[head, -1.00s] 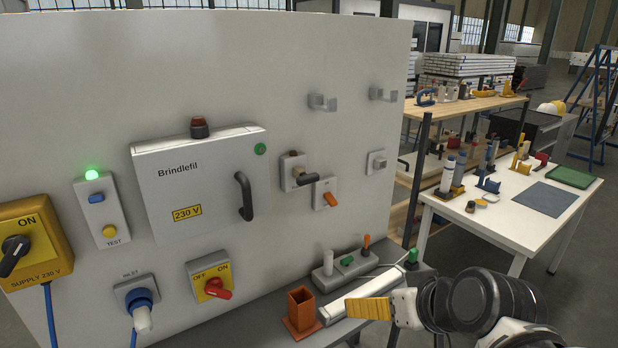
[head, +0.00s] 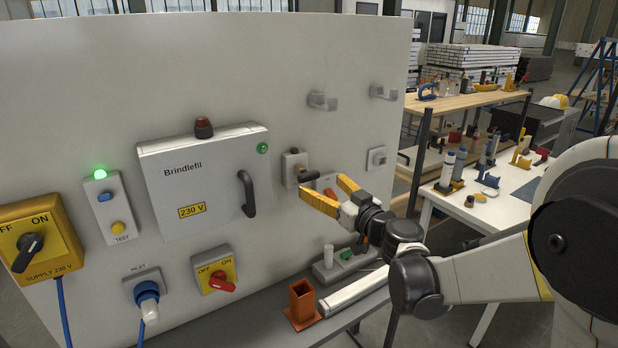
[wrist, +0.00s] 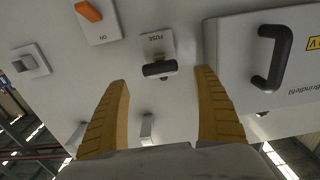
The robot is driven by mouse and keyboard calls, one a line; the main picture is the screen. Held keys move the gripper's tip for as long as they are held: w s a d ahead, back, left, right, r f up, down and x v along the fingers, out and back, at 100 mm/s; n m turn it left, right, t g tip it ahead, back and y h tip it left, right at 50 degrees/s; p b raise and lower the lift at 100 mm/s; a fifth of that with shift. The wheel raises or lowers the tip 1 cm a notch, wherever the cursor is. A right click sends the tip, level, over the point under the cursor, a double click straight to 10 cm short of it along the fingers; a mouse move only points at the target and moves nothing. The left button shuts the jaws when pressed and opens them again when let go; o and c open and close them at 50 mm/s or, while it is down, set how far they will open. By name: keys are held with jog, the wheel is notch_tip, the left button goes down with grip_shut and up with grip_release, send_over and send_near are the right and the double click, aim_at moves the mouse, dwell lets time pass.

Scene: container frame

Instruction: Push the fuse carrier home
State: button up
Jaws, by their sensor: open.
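The fuse carrier (head: 308,175) is a black crossbar handle on a pale fuse plate (head: 288,164) on the panel, right of the Brindlefil box. A tan part shows behind its handle, so it stands out from the plate. In the wrist view, which is upside down, the carrier (wrist: 160,69) appears between my fingers under the word FUSE. My gripper (head: 321,188) is open and empty in front of the panel, a little below and right of the carrier. In the wrist view my gripper (wrist: 163,78) spans the carrier's width, apparently without touching it.
The Brindlefil box (head: 200,190) has a protruding black handle (head: 248,194) beside the carrier. An orange switch (wrist: 89,11) is on the carrier's other side. Grey hooks (head: 322,101) stick out above. A bench (head: 260,322) with an orange holder (head: 302,303) lies below.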

jog(key=b+x, duration=0.1)
jog(key=x, duration=0.5)
jog(key=shift+w+a, duration=0.3)
jog(key=c, duration=1.4)
jog(key=shift+x, duration=1.5)
jog(key=o, duration=1.1)
jog(key=shift+r, duration=0.1)
jog(key=o, duration=0.3)
send_near(311, 177)
jog(key=shift+x, duration=1.05)
